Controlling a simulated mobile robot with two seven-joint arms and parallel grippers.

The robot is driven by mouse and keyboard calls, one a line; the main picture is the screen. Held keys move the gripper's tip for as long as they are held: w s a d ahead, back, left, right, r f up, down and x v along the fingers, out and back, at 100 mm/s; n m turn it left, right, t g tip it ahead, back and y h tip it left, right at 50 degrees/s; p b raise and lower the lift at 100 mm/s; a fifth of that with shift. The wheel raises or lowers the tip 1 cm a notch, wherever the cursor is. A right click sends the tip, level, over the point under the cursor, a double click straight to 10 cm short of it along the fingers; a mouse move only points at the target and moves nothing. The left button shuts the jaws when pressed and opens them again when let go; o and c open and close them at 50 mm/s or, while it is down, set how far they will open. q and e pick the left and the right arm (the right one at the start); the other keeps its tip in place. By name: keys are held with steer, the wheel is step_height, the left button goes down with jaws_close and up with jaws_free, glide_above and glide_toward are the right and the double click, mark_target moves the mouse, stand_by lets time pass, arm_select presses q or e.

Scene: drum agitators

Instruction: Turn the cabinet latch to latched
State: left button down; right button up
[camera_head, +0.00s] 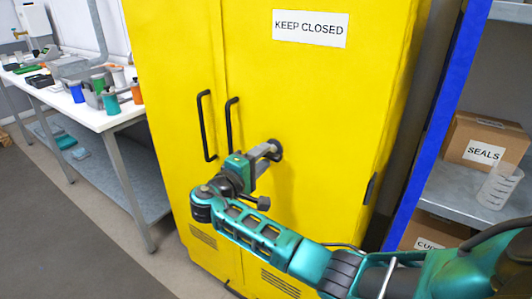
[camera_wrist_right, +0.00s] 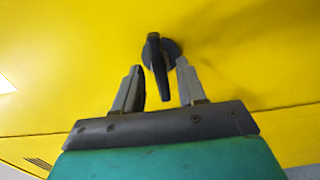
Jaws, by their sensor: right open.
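The yellow cabinet (camera_head: 310,90) stands shut, with two black door handles side by side near its middle. Its black latch (camera_wrist_right: 158,58) shows in the wrist view as a lever on a round base. In the head view only its round base (camera_head: 276,149) shows clearly, right of the handles. My right gripper (camera_wrist_right: 158,80) is open at the latch, its fingers to either side of the lever's lower part, with gaps between. The right gripper also shows in the head view (camera_head: 264,153), hiding most of the lever. My left gripper is in no view.
A white bench (camera_head: 112,119) with bottles and bins stands left of the cabinet. A grey shelf with a blue post (camera_head: 436,110) stands close on the right, holding a SEALS box (camera_head: 484,143) and a clear beaker (camera_head: 499,187). The floor at front left is clear.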

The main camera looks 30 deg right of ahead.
steer(key=shift+x, duration=1.15)
jaws_close()
